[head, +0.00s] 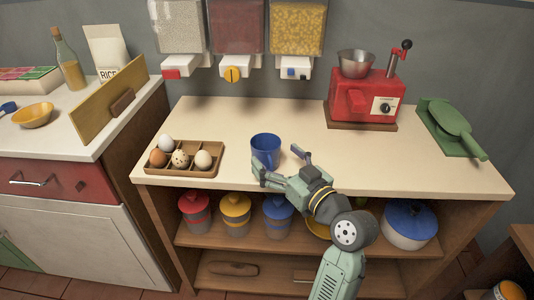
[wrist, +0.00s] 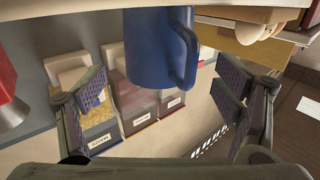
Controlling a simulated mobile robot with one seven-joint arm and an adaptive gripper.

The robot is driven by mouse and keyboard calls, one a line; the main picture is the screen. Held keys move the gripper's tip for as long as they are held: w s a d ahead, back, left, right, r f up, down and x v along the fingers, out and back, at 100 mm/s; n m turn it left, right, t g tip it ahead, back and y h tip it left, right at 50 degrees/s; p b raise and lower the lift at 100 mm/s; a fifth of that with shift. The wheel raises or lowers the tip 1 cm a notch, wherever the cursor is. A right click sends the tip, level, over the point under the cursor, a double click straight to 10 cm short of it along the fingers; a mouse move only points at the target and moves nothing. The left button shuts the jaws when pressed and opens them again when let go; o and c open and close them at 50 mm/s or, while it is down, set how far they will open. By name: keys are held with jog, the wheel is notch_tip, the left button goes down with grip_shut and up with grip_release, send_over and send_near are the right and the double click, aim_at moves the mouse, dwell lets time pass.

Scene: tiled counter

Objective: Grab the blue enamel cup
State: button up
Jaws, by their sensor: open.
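The blue enamel cup (head: 264,148) stands upright near the front of the cream counter, right of the egg tray. In the wrist view the cup (wrist: 155,50) shows at the top, beyond the fingertips, its handle on the right side of its body. My gripper (head: 277,160) is open and empty at the counter's front edge, close to the cup on its near right side. In the wrist view the fingers of my gripper (wrist: 160,88) stand wide apart, with the cup lying within the gap's width. I cannot tell whether a finger touches it.
A wooden egg tray (head: 213,172) holding several eggs stands left of the cup. A red grinder (head: 372,100) and a green press (head: 450,128) stand on the right. Dispensers (head: 236,25) hang above the back. The counter behind the cup is clear; lidded canisters (head: 236,214) fill the shelf below.

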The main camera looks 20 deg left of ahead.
aim_at(274, 155)
jog(key=p+x, duration=0.1)
jog(key=x, duration=0.3)
jog(key=shift+w+a+f+p, duration=0.15)
jog(key=shift+w+a+p, duration=0.15)
jog(key=shift+p, duration=0.1)
jog(key=shift+c, duration=0.6)
jog(key=c, duration=1.3)
